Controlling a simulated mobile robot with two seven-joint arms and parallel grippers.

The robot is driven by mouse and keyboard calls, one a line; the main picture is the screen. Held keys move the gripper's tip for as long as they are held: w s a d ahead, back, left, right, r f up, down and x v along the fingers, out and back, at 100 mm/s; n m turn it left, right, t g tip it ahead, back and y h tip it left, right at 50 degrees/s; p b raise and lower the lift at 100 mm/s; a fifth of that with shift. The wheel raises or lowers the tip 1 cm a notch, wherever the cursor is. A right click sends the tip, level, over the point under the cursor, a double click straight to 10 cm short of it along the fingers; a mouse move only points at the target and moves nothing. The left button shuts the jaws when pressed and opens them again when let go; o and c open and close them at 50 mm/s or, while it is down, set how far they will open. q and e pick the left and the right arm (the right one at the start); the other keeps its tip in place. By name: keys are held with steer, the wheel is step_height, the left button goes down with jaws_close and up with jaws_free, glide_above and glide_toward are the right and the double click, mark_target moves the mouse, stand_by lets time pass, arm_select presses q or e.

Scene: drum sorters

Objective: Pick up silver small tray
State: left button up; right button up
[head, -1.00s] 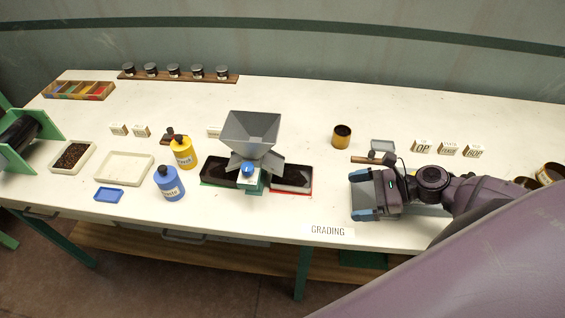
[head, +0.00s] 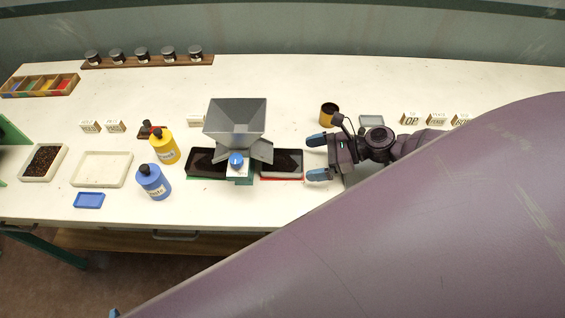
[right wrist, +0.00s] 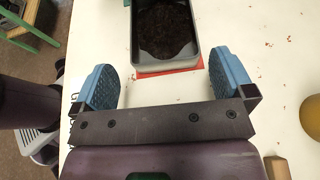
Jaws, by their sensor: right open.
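A small silver-grey tray (head: 372,121) lies flat on the table behind my right gripper, near the brown cup. A grey-rimmed tray (head: 281,176) of dark material sits on a red mat right of the sorter; it also shows in the right wrist view (right wrist: 197,48). My right gripper (head: 319,157) is open and empty, its blue fingertips pointing left at this second tray's right end. In the right wrist view the open fingers (right wrist: 163,80) are just short of the tray's near end, apart from it. A small blue tip at the head view's bottom edge may be my left gripper; its jaws cannot be judged.
The grey hopper sorter (head: 236,123) stands left of my right gripper. A brown cup (head: 329,115) and label blocks (head: 436,120) are behind. Blue (head: 154,183) and yellow (head: 165,148) bottles stand further left. My own arm hides the table's right front.

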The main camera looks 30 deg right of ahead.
mark_target(298, 166)
steer(key=shift+x, duration=2.15)
steer(key=shift+w+d, duration=0.1)
steer(key=shift+w, duration=0.05)
steer(key=c, duration=0.6)
steer(key=shift+c, duration=0.8)
steer(key=shift+r, duration=0.1)
